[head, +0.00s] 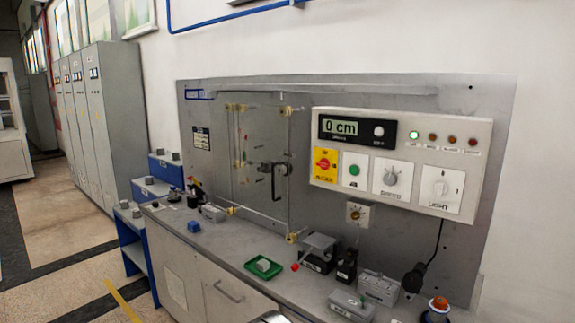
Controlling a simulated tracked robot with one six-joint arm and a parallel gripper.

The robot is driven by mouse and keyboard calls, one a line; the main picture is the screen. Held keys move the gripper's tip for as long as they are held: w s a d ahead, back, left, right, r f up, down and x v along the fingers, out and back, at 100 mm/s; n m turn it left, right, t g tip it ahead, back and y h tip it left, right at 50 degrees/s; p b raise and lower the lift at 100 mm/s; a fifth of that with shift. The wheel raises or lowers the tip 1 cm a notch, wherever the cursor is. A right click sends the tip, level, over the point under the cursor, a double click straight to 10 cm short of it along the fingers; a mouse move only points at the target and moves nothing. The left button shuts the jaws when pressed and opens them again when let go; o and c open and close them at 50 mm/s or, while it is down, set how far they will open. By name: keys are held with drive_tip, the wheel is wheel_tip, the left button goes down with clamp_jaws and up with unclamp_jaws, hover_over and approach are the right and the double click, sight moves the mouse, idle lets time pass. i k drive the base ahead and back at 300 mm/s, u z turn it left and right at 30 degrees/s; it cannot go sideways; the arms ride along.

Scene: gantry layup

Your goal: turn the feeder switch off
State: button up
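No control carries a label that I can clearly read as feeder. The white control box (400,130) on the grey back panel holds a red rotary switch on a yellow plate (325,164), a green button (354,170), a knob marked SPEED (391,177) and a knob marked LIGHT (440,189). A small separate box with a brass-coloured knob (357,213) is mounted below it. The knob positions are too small to tell for sure. No gripper fingers show in the head view; only a pale rounded piece, unclear, shows at the bottom edge.
The display (341,127) reads 0 cm, and a green lamp (413,138) looks lit. The bench top holds a green tray (264,267), a lever device (317,251), grey boxes (379,287) and a black plug (414,277) on a cable. Bare bench (222,250) shows left of the tray.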

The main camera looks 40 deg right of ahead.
sight(325, 164)
drive_tip(key=u, duration=0.15)
drive_tip(key=i, duration=1.1)
drive_tip(key=z, duration=0.05)
